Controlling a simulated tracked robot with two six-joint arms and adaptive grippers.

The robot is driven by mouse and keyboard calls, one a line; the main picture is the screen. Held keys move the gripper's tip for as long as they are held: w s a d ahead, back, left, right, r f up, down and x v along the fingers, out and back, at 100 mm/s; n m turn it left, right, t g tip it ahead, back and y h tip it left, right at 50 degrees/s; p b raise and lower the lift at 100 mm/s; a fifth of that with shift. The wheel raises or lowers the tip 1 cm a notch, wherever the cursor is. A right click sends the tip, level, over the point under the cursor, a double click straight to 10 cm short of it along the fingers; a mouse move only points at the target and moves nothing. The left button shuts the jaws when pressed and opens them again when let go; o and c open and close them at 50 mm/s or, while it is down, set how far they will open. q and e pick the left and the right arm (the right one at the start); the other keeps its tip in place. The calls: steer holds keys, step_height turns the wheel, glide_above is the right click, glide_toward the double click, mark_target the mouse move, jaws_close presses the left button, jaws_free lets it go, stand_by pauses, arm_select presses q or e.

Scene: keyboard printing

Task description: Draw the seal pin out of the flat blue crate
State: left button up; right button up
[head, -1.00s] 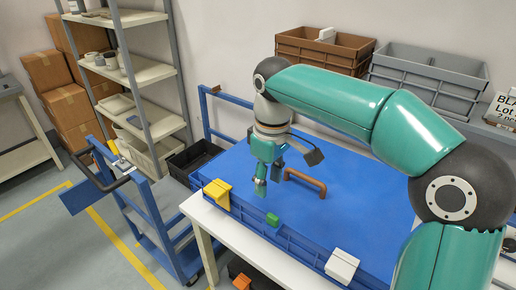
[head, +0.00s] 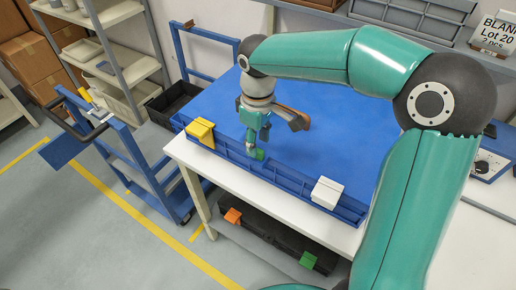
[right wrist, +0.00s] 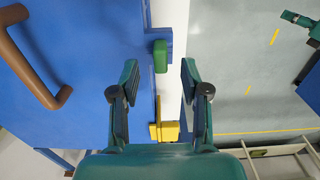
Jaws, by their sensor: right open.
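The flat blue crate (head: 325,140) lies on a white table with its blue lid on. The seal pin looks to be the small green piece (head: 258,154) at the crate's front edge, between a yellow clip (head: 200,132) and a white clip (head: 327,193). My right gripper (head: 254,141) points down at the green piece. In the right wrist view, its open fingers (right wrist: 160,80) are empty, and the green piece (right wrist: 160,57) appears between and slightly beyond the tips.
A brown handle (right wrist: 28,62) stands on the lid close to my right gripper, partly hidden in the head view. A blue trolley (head: 130,165) stands left of the table. A black tray (head: 280,238) with orange and green pieces is on the lower shelf.

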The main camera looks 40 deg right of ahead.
steer(key=shift+f, duration=1.8)
jaws_close()
steer(key=c, duration=0.7)
jaws_free()
jaws_close()
steer(key=shift+r, duration=0.15)
steer(key=shift+r+p, duration=1.6)
steer(key=shift+r, duration=0.2)
